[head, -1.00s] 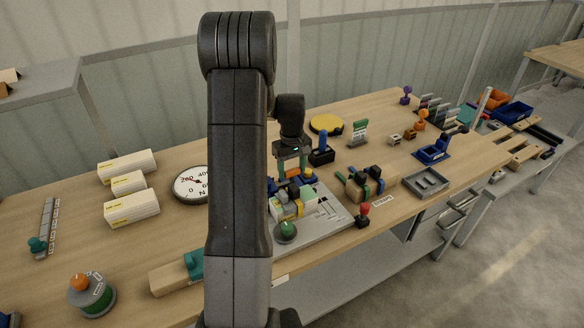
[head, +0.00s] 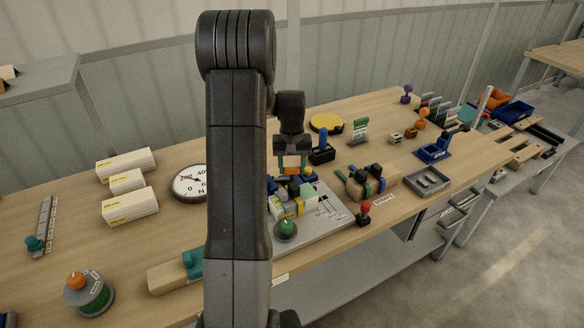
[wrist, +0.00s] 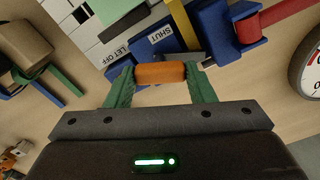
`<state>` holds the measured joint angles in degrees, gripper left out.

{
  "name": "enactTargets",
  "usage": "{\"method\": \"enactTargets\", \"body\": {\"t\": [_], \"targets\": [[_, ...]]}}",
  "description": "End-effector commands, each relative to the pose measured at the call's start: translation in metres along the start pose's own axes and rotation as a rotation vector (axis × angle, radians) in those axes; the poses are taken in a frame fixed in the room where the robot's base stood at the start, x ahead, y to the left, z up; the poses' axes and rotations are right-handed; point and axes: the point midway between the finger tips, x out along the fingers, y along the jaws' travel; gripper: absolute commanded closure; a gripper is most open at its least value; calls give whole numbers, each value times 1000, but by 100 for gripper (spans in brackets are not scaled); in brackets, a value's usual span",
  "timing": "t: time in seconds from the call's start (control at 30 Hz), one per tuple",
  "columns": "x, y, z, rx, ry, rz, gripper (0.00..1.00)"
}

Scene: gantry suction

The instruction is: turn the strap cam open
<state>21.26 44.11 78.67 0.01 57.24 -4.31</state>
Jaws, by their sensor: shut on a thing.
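The strap cam is a blue block (wrist: 158,62) on the grey plate, with labels reading SHUT and LET OFF in the wrist view. A yellow strap (wrist: 182,22) runs up from it. An orange grip (wrist: 160,74), apparently the cam's lever handle, lies beside the labels. My gripper (wrist: 160,80) has its green fingers closed on the two ends of this orange grip. In the head view my gripper (head: 292,162) is over the far side of the plate, with the orange grip (head: 292,171) between its fingers. My arm hides part of the plate.
A round dial (head: 190,183) stands left of the plate (head: 325,222), and a green knob (head: 286,229) is at its near edge. A blue-handled black block (head: 321,150) stands close behind my gripper.

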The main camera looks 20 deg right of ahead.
Motion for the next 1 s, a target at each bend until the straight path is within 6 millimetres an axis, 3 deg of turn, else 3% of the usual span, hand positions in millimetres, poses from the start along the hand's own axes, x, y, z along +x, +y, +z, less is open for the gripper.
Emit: {"method": "enactTargets", "body": {"t": [1.0], "targets": [[-1, 0, -1, 931, 3, 0, 74]]}}
